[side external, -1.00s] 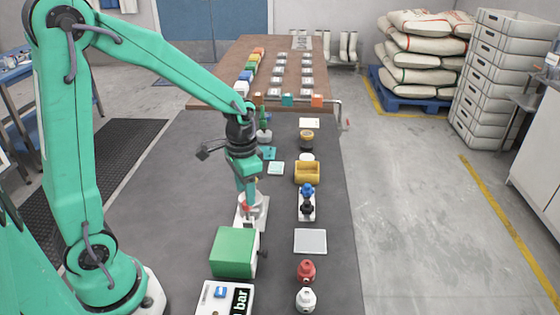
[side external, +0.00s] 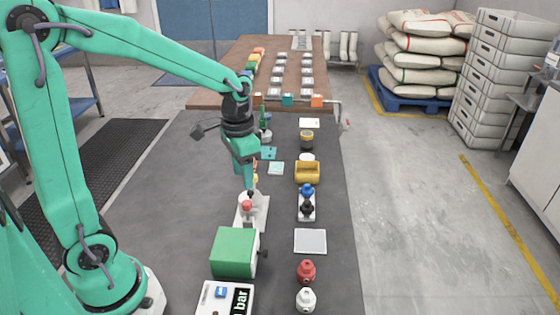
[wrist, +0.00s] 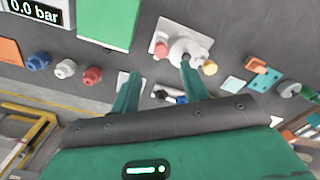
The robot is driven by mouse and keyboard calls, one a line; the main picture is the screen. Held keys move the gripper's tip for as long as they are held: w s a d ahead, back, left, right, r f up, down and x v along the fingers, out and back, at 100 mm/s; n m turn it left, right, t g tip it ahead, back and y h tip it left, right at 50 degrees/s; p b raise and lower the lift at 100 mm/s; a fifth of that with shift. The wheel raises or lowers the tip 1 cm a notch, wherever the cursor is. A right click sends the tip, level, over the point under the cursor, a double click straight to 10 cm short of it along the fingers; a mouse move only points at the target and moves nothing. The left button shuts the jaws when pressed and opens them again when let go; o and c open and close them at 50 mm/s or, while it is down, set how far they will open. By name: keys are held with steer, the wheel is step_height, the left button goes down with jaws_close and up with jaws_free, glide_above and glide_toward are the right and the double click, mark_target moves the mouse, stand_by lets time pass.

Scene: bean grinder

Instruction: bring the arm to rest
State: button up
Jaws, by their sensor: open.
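My gripper (side external: 250,187) points down above a white device (side external: 262,215) with a red knob (side external: 246,205) on the dark table. In the wrist view the two green fingers of my gripper (wrist: 160,88) are spread apart, with nothing held between them. The white device (wrist: 185,48) shows just beyond the right fingertip there. In the side view my gripper partly hides the device's top, and I cannot tell the exact gap between them.
A green box (side external: 234,252) and a pressure display (side external: 240,300) stand nearer the camera. A yellow holder (side external: 307,172), a blue-and-black knob stand (side external: 307,205), a pale plate (side external: 310,241) and red (side external: 306,271) and white (side external: 306,299) knobs line the right. The table's left side is clear.

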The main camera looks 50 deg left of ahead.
steer(key=s+d+r+n+t, duration=0.2)
steer(key=s+r+t, duration=0.3)
steer(key=s+r, duration=0.4)
steer(key=shift+s+d, duration=0.3)
steer(key=shift+s, duration=1)
steer(key=shift+w, duration=0.1)
